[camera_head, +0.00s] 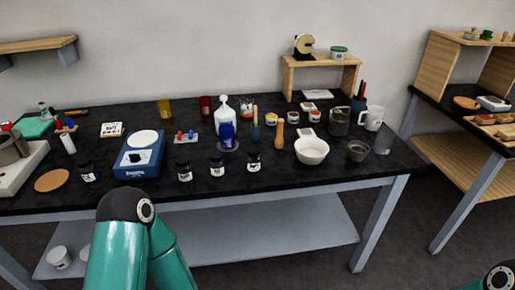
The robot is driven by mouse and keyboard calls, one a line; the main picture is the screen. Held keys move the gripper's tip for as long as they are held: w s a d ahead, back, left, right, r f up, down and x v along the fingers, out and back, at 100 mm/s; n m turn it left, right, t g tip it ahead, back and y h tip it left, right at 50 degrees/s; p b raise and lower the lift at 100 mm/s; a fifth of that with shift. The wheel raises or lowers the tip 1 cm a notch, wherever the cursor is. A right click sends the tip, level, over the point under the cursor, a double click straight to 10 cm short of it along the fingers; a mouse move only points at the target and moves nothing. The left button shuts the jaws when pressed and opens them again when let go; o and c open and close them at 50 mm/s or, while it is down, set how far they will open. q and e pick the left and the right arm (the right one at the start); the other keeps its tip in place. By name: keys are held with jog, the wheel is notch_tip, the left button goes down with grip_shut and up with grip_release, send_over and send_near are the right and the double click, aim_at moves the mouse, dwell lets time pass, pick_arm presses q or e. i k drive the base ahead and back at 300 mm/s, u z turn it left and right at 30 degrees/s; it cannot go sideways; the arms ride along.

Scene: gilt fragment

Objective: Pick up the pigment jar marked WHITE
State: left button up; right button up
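Several small dark jars with pale labels stand upright along the front of the black table. One jar (87,172) is left of the blue device. Three more are right of it: a left jar (184,171), a middle jar (217,168) and a right jar (254,163). The labels are too small to read, so I cannot tell which is marked WHITE. A teal link of my arm rises from the bottom, in front of the table. Part of my other arm shows at the bottom right corner. Neither gripper is in view.
A blue device (138,157) stands left of the three jars. Behind them are a white bottle (224,108) and a blue item (227,133). A white bowl (312,151) and a dark cup (357,151) stand to the right. The front table strip (270,185) is clear.

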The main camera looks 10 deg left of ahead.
aim_at(253, 156)
jog(key=u, duration=0.4)
jog(key=i, duration=0.85)
jog(key=u, duration=0.7)
jog(key=k, duration=0.75)
jog(key=u, duration=0.2)
jog(key=i, duration=0.8)
jog(key=z, duration=0.1)
